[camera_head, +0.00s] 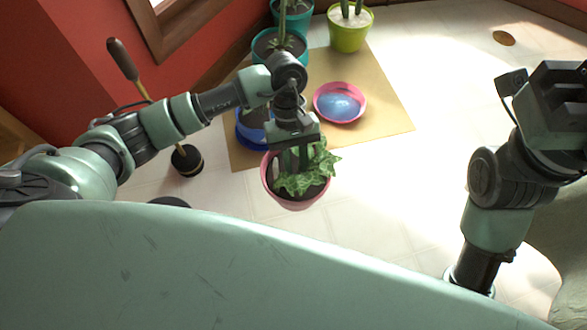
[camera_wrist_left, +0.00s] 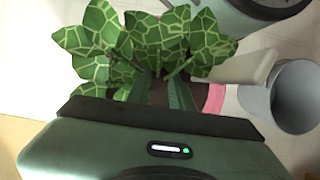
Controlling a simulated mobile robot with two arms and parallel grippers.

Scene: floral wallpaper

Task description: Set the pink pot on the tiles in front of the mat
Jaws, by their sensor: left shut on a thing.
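The pink pot (camera_head: 294,203) holds dark soil and a leafy green plant. In the head view it appears in front of the mat's near edge, below my left gripper (camera_head: 296,165). My left gripper is shut on the pot, with its fingers down among the leaves. I cannot tell whether the pot touches the tiles (camera_head: 370,200). In the left wrist view the leaves hide most of the pink rim (camera_wrist_left: 214,98). The tan mat (camera_head: 385,115) lies on the floor behind. My right gripper (camera_head: 560,85) is raised at the right, its fingertips unclear.
On the mat are a pink dish (camera_head: 340,117) with blue contents, a blue pot (camera_head: 252,140), teal pots (camera_head: 262,60) and a lime pot (camera_head: 347,38). A plunger-like tool (camera_head: 187,160) stands at left. A grey cylinder (camera_wrist_left: 275,100) shows in the wrist view. Tiles at right are clear.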

